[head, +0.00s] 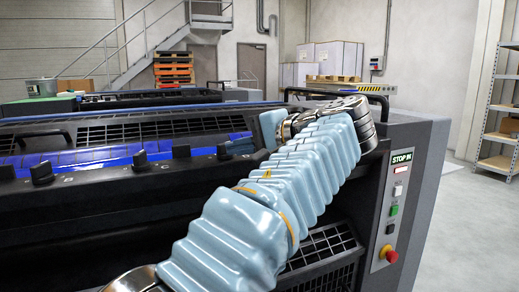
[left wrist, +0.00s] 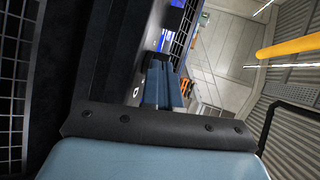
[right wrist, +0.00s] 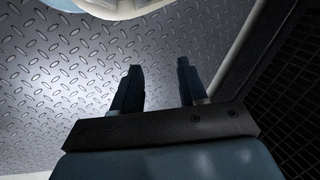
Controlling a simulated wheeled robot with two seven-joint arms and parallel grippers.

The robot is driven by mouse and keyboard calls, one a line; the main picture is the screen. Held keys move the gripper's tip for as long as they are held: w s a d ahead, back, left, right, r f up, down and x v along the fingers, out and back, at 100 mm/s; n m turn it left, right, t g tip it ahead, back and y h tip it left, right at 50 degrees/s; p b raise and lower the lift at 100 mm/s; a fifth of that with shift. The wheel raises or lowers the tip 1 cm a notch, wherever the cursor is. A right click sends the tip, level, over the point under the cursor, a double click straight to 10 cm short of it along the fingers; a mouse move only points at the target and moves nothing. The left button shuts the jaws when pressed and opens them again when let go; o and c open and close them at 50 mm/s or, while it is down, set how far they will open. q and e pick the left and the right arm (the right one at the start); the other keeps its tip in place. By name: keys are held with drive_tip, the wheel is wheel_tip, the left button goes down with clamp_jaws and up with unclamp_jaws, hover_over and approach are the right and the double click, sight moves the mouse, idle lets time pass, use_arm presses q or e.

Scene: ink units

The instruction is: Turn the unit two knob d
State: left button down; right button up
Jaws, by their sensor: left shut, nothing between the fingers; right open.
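The black knobs stand in a row along the front ledge of the long dark ink unit. The knob nearest my left gripper (head: 246,142) is the right one (head: 224,151), which appears to be knob d; its letter is hard to read. My left gripper is low over the right end of the row, its light blue body turned leftward. Its dark fingers, also in the left wrist view (left wrist: 160,80), are shut and empty. Whether they touch the knob I cannot tell. My right gripper (right wrist: 155,78) is open and empty above a metal tread-plate floor.
More knobs stand to the left, one in the middle (head: 141,159) and one farther left (head: 41,171). A blue ink strip (head: 90,156) and black grille lie behind them. A control panel with a red button (head: 388,255) is at the unit's right end.

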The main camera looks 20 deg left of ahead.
use_arm(q)
drive_tip(key=shift+a, duration=0.45)
drive_tip(key=shift+f, duration=0.1)
drive_tip(key=m+t+b, duration=0.1)
drive_tip(key=t+b, duration=0.1)
drive_tip(key=b, duration=0.1)
drive_tip(key=a+m+t+h+b, duration=0.1)
drive_tip(key=b, duration=0.1)
drive_tip(key=shift+s+f+m, duration=0.25)
drive_tip(key=shift+f+m, duration=0.05)
drive_tip(key=shift+a+r+m+t+b, duration=0.1)
drive_tip(key=shift+r+m+t+b, duration=0.2)
drive_tip(key=shift+t+b, duration=0.1)
drive_tip(key=shift+r, duration=0.1)
drive_tip(key=shift+a, duration=0.1)
